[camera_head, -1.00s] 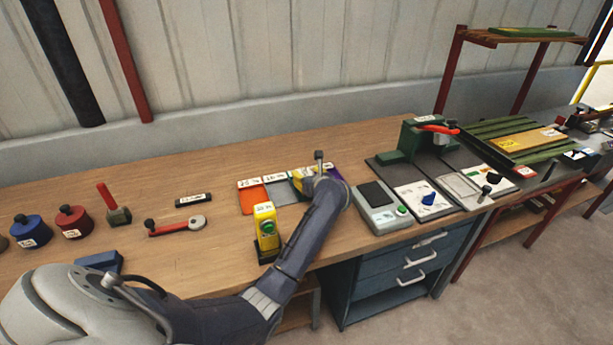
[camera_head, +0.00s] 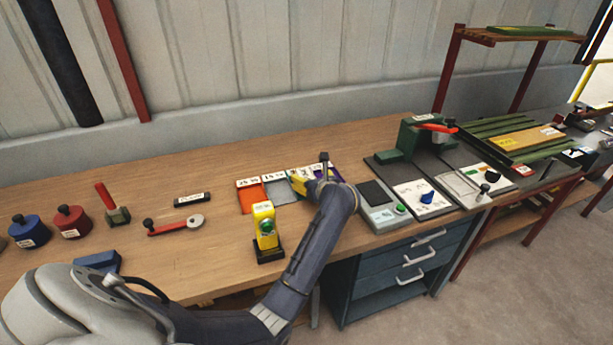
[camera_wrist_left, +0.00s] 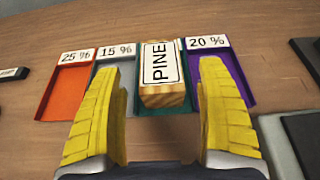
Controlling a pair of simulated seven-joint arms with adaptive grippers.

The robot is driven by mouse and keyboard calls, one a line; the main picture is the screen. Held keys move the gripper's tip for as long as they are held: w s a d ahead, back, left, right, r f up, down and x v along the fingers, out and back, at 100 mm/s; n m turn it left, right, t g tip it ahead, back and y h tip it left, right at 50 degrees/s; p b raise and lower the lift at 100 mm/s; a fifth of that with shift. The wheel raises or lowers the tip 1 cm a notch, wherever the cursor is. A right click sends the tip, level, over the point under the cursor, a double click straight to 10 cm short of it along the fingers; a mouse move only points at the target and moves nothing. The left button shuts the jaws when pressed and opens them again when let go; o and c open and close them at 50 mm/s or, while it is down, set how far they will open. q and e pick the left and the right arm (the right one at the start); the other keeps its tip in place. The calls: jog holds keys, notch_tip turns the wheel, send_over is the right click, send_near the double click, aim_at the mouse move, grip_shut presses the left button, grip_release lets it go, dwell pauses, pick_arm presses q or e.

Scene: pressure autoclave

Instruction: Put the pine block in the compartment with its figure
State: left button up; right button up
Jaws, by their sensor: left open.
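The pine block (camera_wrist_left: 160,72), a light wooden block with a white PINE label, lies in the teal compartment (camera_wrist_left: 187,103) in the left wrist view. It covers that compartment's own label. To its left are the grey 15 % compartment (camera_wrist_left: 126,76) and the orange 25 % compartment (camera_wrist_left: 66,92); to its right is the purple 20 % compartment (camera_wrist_left: 238,82). My left gripper (camera_wrist_left: 160,66) is open, its yellow fingers apart on either side of the block with gaps between. In the head view the left gripper (camera_head: 301,185) is over the compartments and hides the block.
A yellow device with a green button (camera_head: 265,230) stands in front of the compartments, close to my left arm. A scale (camera_head: 379,206) stands to their right. A small black label plate (camera_head: 192,199) and a red-handled tool (camera_head: 176,227) lie to the left.

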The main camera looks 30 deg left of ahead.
pick_arm(q)
jog(key=v, duration=0.6)
jog(key=shift+s+d+r, duration=0.2)
jog(key=shift+s+d, duration=0.05)
